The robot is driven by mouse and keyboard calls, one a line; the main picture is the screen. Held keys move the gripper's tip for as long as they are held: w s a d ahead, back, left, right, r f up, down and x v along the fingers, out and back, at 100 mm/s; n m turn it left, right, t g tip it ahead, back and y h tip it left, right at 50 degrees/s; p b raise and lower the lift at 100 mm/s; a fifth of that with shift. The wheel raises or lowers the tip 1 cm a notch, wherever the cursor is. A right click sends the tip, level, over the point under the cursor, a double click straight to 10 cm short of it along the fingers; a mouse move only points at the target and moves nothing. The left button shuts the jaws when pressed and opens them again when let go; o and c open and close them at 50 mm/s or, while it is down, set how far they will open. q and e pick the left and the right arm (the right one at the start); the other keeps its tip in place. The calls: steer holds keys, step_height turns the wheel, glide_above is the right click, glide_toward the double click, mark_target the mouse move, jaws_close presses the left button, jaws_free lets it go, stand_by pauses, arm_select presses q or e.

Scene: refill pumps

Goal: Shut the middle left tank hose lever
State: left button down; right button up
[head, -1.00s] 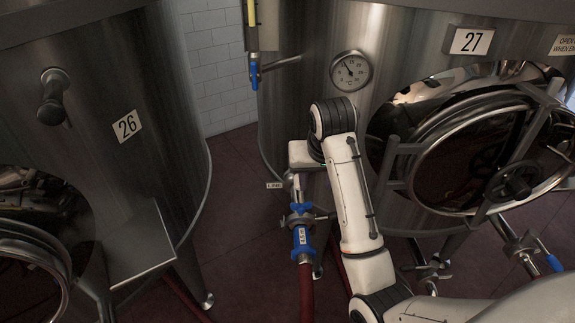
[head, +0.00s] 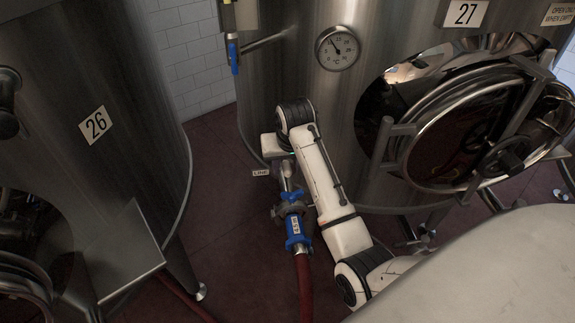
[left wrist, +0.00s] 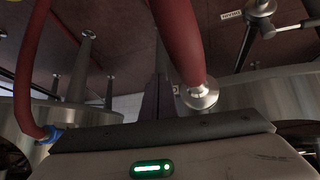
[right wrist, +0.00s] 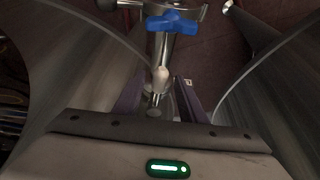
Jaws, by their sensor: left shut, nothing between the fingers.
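A red hose (head: 304,285) with a blue labelled sleeve (head: 295,228) joins a metal pipe below tank 27. A blue lever (head: 291,196) sits on that pipe; in the right wrist view the blue lever (right wrist: 172,23) lies crosswise to the pipe. My right gripper (head: 284,160) is just above this pipe, beside the tank wall. In the right wrist view my right gripper (right wrist: 161,98) has its fingers apart, with a pale-tipped metal piece (right wrist: 160,76) showing between them; contact is unclear. My left gripper (left wrist: 162,88) is shut and empty, near a red hose (left wrist: 182,45).
Tank 26 (head: 150,130) stands at left, tank 27 (head: 290,90) at centre right with a gauge (head: 337,48) and round hatch (head: 470,135). Another blue handle (head: 234,57) hangs upper left of tank 27. Dark red floor (head: 215,215) lies open between the tanks.

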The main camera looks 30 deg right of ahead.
steer(key=shift+w+f, duration=0.1)
steer(key=shift+f, duration=0.05)
jaws_close()
